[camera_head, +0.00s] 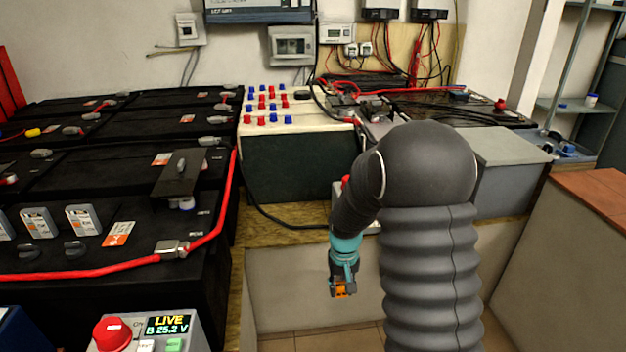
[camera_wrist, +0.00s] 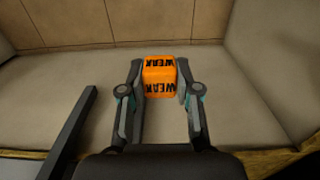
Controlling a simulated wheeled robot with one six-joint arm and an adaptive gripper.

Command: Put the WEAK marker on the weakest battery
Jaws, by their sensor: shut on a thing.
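The WEAK marker is an orange block (camera_wrist: 159,78) with black "WEAK" lettering on two faces. My gripper (camera_wrist: 160,85) is shut on it, one finger on each side, in the wrist view. In the head view my gripper (camera_head: 344,289) hangs low in front of a pale wall, with the orange marker (camera_head: 341,291) partly showing between its fingers. Large black batteries (camera_head: 90,215) stand in rows at the left, with grey terminals and red cables. A panel at the bottom left has a display (camera_head: 168,325) reading "LIVE B 25.2 V" and a red knob (camera_head: 111,334).
A white-topped box (camera_head: 285,128) with red and blue terminals stands between the left batteries and my arm. More black batteries (camera_head: 460,112) and a grey box (camera_head: 510,150) are at the right. Red cables cross the battery tops. Open space lies around my gripper above the tiled floor.

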